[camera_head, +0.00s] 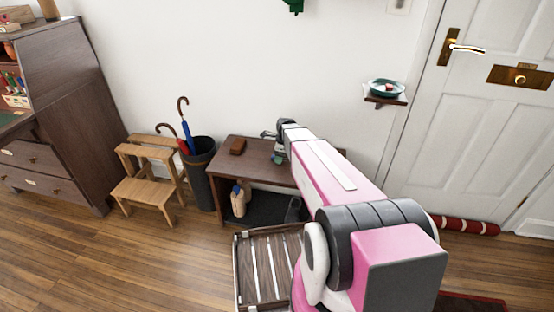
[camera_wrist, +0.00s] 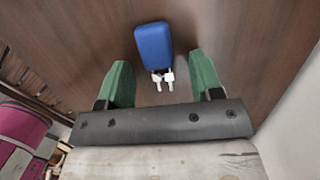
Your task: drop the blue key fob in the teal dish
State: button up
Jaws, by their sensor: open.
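The blue key fob (camera_wrist: 153,42) lies on a dark brown wooden top in the wrist view, with small silver keys at its near end. My gripper (camera_wrist: 160,62) is open, its green fingers apart on either side of the keys and the fob's near end. Nothing is held. In the head view my gripper (camera_head: 274,150) is over the dark wooden bench (camera_head: 222,165); I cannot make out the fob there.
A brown block-like object (camera_head: 238,146) lies on the bench, left of my gripper. An umbrella stand (camera_head: 200,175) and wooden step stool (camera_head: 148,190) stand further left. A slatted rack (camera_head: 243,275) is on the floor in front. A white door (camera_head: 480,130) is at right.

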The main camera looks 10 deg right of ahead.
jog(key=shift+c, duration=0.3)
jog(key=c, duration=1)
jog(key=shift+r, duration=0.1)
